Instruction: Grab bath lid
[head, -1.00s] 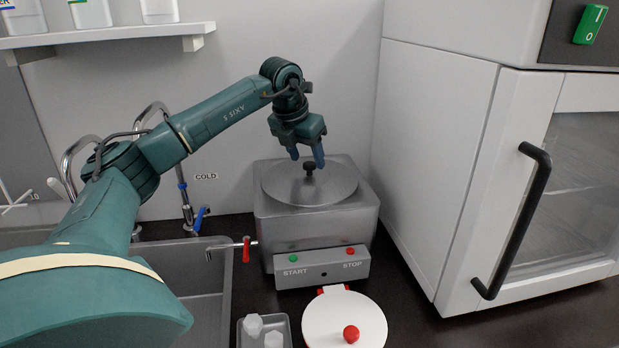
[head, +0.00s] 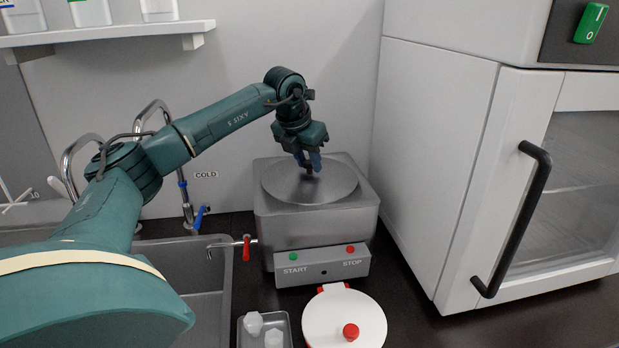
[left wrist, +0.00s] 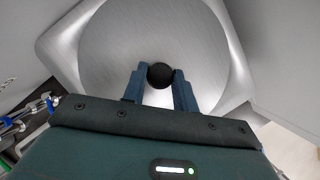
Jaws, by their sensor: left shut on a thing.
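The bath lid (head: 285,184) is a round grey metal disc with a small black knob at its middle. It lies on top of the square metal bath (head: 285,236), which has a START and STOP panel at its front. My left gripper (head: 308,166) points down over the lid and is shut on the knob. In the left wrist view the black knob (left wrist: 160,74) sits between the two blue fingertips, and the lid (left wrist: 112,45) spreads out beneath them. My right gripper is not in view.
A white cabinet (head: 435,150) with a black handle stands close on the right. A white round lid with a red knob (head: 325,325) and a small grey tray (head: 243,340) are in front of the bath. The sink (head: 205,262) and taps are on the left.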

